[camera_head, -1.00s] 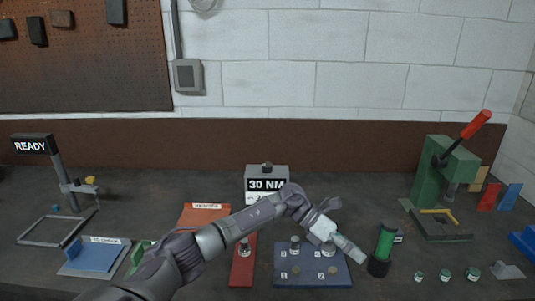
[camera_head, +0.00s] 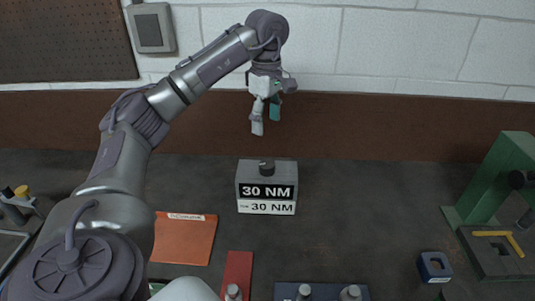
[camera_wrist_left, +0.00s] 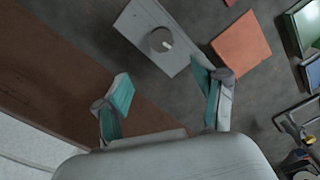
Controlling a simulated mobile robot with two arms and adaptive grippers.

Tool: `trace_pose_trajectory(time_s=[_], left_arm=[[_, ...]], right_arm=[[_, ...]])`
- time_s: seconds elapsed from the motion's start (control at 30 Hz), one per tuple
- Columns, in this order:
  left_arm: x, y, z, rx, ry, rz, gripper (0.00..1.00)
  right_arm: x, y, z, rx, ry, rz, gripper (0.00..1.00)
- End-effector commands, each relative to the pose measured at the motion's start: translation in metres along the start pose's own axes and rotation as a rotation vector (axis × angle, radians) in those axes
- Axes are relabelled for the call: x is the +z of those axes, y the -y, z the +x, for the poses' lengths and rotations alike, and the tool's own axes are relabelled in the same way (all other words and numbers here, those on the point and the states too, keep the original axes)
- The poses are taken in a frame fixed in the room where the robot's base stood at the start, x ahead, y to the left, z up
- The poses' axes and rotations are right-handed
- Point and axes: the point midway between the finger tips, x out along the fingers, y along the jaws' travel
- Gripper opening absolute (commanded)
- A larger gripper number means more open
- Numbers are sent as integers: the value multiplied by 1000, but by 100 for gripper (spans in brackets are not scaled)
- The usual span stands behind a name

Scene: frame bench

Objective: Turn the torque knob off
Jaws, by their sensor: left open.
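The torque box (camera_head: 267,176) is a grey block on the bench, with front labels that both read 30 NM. Its torque knob (camera_head: 266,167) is a dark round knob on top. In the left wrist view the knob (camera_wrist_left: 161,40) is round with a light mark, on the grey box top (camera_wrist_left: 150,20). My left gripper (camera_head: 265,127) is open and empty, pointing down above and behind the box, apart from the knob. Its fingers also show in the left wrist view (camera_wrist_left: 168,100), with the knob beyond them. My right gripper is not in view.
An orange mat (camera_head: 182,240) and a red strip (camera_head: 237,272) lie in front of the box. A blue tray (camera_head: 322,291) holds sockets at the front edge. A green press (camera_head: 492,180) stands at right, near a small blue block (camera_head: 434,267). The bench right of the box is clear.

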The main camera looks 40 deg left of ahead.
Motion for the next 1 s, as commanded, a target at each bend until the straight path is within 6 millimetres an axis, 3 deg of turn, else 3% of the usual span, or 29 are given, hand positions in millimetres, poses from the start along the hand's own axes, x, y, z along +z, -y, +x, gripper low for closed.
trace_pose_trajectory(time_s=[0.27, 0.6, 0.8, 1.0], left_arm=[[2, 1, 59, -8, 3, 0, 70], [1, 1, 114, -5, 2, 0, 70], [1, 0, 130, -2, 3, 0, 70], [2, 0, 132, -1, 4, 0, 70]], right_arm=[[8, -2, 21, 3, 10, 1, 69], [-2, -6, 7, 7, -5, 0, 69], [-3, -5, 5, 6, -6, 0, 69], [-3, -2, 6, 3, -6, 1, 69]])
